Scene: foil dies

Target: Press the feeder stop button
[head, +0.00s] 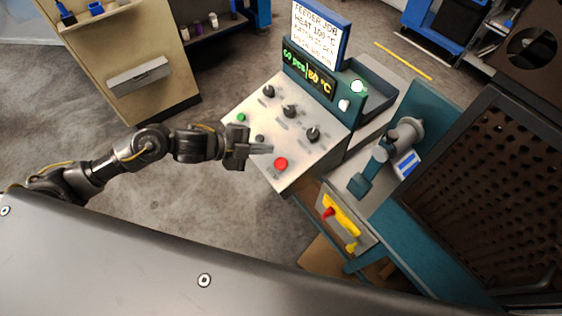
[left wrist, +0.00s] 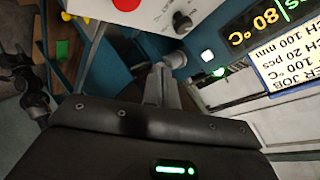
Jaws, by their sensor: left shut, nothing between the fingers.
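The control panel (head: 305,155) is a light sloped box with a red button (head: 281,163) near its front edge. The red button also shows at the top edge of the left wrist view (left wrist: 126,4). A small black button (head: 260,139) and a green button (head: 241,117) lie farther left, in a row with it. The panel's small labels are too small to read. My left gripper (head: 268,149) is shut and empty, its fingertips over the panel just short of the red button, apart from it in the picture. In the left wrist view its fingers (left wrist: 160,85) point up the picture.
Several black knobs (head: 290,111) stand up from the panel. Behind them are a lit display (head: 308,70) and a job sign (head: 318,35). A teal press (head: 372,165) and a dark perforated guard (head: 480,170) stand to the right. Open floor lies left of the panel.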

